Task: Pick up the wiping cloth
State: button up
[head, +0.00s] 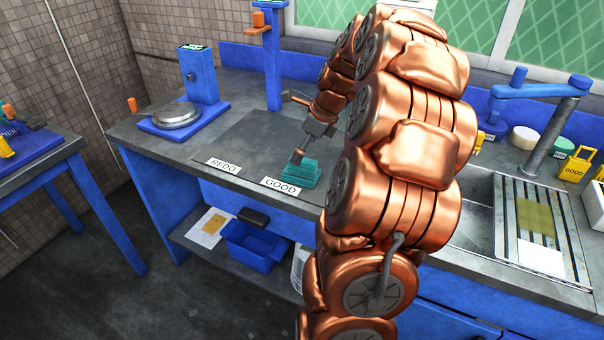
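A teal block-like piece that looks like a folded cloth (304,176) lies on the grey bench behind the GOOD label. I take it as the wiping cloth. My gripper (297,158) points down at its upper left edge, with the fingertips at or just above it. The fingers are small and partly merged in this view, so I cannot tell whether they touch or hold the cloth. The cloth appears to rest on the bench.
My copper arm hides the bench's middle. REDO (223,166) and GOOD (281,186) labels lie along the front edge. A round-plate scale (178,116) stands left, a blue post (271,60) behind. A slatted rack (509,230) with an olive sheet (534,214) is at right.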

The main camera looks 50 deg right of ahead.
aim_at(303, 160)
jog(key=shift+s+p+x, duration=0.15)
jog(key=shift+p+x, duration=0.05)
jog(key=shift+x, duration=0.85)
jog(key=shift+s+p+x, duration=0.15)
jog(key=shift+p+x, duration=0.05)
jog(key=shift+x, duration=0.85)
jog(key=shift+s+p+x, duration=0.2)
jog(key=shift+x, duration=0.9)
jog(key=shift+d+f, duration=0.1)
jog(key=shift+f, duration=0.05)
jog(key=c, duration=1.2)
jog(key=shift+r, duration=0.6)
jog(key=shift+b+v, duration=0.5)
jog(key=shift+v, duration=0.75)
jog(key=s+a, duration=0.2)
jog(key=s, duration=0.2)
jog(key=s+a+r+b, duration=0.1)
jog(key=s+a, duration=0.1)
jog(key=s, duration=0.3)
jog(key=s+a+b, duration=0.1)
jog(key=s+a, duration=0.1)
jog(key=s, duration=0.3)
jog(key=shift+r, duration=0.2)
